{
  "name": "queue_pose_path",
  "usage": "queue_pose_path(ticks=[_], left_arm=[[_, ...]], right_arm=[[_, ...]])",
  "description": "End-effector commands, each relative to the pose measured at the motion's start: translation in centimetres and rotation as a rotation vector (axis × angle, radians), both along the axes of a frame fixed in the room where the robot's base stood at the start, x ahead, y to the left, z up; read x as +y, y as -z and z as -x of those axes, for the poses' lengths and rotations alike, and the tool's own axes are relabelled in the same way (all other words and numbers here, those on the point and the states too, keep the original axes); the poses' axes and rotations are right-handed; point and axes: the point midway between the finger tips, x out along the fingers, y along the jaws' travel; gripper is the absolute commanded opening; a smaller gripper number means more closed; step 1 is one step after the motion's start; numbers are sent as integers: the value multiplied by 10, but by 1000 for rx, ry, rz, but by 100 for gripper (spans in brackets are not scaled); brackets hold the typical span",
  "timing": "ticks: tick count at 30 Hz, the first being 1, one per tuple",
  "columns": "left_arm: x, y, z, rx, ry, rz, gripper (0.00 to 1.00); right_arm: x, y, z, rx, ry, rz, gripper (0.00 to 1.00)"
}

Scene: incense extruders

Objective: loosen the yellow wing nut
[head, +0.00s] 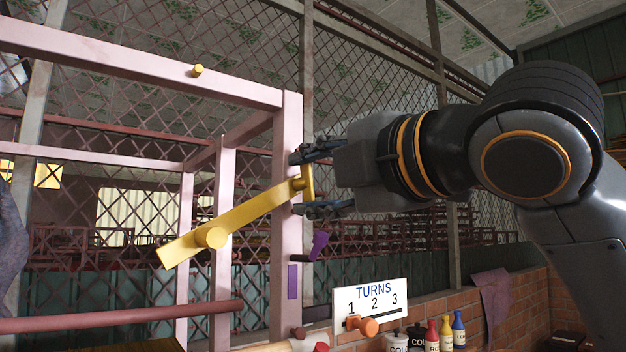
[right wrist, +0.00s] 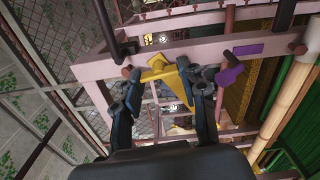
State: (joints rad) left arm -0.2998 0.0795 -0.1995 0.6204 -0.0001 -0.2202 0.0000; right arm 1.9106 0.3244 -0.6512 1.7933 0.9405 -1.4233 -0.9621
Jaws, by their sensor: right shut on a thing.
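The yellow wing nut (head: 308,181) sits on the right face of a pink frame post, at the upper end of a yellow bar (head: 240,215). The bar slants down to the left and has a round yellow knob (head: 212,237) on it. My right gripper (head: 317,181) comes in from the right and is shut on the wing nut, one finger above it and one below. In the right wrist view the wing nut (right wrist: 179,86) shows between the two fingers (right wrist: 163,90). My left gripper is out of view.
The pink frame (head: 288,240) stands at left. A purple lever (head: 319,244) is just below my right gripper. A white "TURNS 1 2 3" sign (head: 371,307) with an orange knob (head: 368,326) stands lower down, beside several small bottles (head: 445,334) and a brick wall (head: 515,301).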

Motion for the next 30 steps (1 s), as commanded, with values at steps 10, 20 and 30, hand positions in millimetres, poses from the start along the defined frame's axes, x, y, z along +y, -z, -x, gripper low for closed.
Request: queue_pose_path(ticks=[10,20,30], left_arm=[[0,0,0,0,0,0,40],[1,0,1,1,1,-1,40],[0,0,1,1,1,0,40]], right_arm=[[1,1,0,3,-1,2,64],[-9,0,12,-1,0,0,64],[-50,0,69,-2,1,1,64]])
